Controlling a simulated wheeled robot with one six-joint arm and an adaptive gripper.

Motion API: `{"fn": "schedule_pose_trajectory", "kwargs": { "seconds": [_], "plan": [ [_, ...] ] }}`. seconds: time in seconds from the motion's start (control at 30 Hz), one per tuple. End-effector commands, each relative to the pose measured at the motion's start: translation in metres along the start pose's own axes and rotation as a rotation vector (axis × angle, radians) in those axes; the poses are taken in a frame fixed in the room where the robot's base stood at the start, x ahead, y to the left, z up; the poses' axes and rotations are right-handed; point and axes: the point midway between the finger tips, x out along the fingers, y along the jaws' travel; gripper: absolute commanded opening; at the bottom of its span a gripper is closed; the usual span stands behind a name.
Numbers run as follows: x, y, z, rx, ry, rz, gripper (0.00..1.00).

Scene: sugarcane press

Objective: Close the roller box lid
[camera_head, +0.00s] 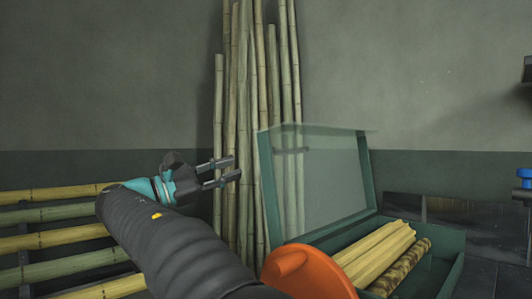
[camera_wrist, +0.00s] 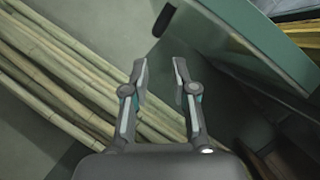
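The roller box lid (camera_head: 264,165) stands open and tilted back, a teal frame with a see-through panel. The green roller box (camera_head: 452,280) below it holds yellow split cane and a brown mottled, roller-like piece. My gripper (camera_head: 230,170) is open and empty to the left of the raised lid in the head view, its fingers pointing right. In the wrist view my gripper (camera_wrist: 160,66) has its fingertips apart with nothing between them. The lid (camera_wrist: 245,40) fills the upper right there, with a small dark piece (camera_wrist: 164,20) by its edge.
Tall bamboo poles (camera_head: 243,60) lean on the wall behind the lid. A rack of horizontal canes (camera_head: 50,240) stands at the left. An orange rounded part (camera_head: 310,274) sits in front of the box. A dark tiled surface (camera_head: 430,208) lies behind the box at the right.

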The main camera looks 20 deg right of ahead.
Motion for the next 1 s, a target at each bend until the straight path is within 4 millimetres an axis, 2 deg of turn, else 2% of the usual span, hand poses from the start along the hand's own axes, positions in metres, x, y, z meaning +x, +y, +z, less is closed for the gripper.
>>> {"fn": "schedule_pose_trajectory", "kwargs": {
  "seconds": [0.17, 0.27, 0.7, 0.9, 1.0],
  "plan": [
    [0.006, 0.001, 0.001, 0.003, 0.004, 0.003, 0.27],
    [0.017, 0.002, 0.001, 0.005, 0.008, 0.006, 0.27],
    [0.096, 0.003, 0.001, 0.005, 0.010, 0.008, 0.27],
    [0.121, 0.003, 0.000, 0.004, 0.010, 0.007, 0.27],
    [0.128, 0.003, 0.000, 0.005, 0.010, 0.008, 0.27]
  ]
}}
